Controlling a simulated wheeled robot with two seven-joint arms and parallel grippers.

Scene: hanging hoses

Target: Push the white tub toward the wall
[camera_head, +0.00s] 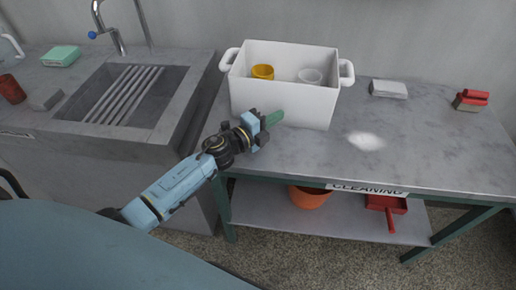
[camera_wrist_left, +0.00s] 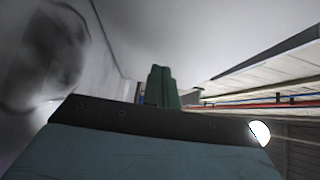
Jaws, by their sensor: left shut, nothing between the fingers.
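The white tub (camera_head: 300,103) stands on the grey worktop, close to the wall, with a handle at each end. A yellow cup (camera_head: 262,72) and a pale cup (camera_head: 310,76) are inside it. My left gripper (camera_head: 273,119) is shut and empty, its green fingers in front of the tub's near face. I cannot tell whether the fingertips touch it. The closed fingers also show in the left wrist view (camera_wrist_left: 162,87). My right gripper is not in view.
A sink (camera_head: 180,115) with a tap is left of the tub. A white block (camera_head: 388,89) and red-and-grey items (camera_head: 470,100) lie to the right. A pale patch (camera_head: 365,141) marks the otherwise clear worktop. The lower shelf (camera_head: 265,205) holds an orange pot (camera_head: 309,198) and a red dustpan (camera_head: 388,205).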

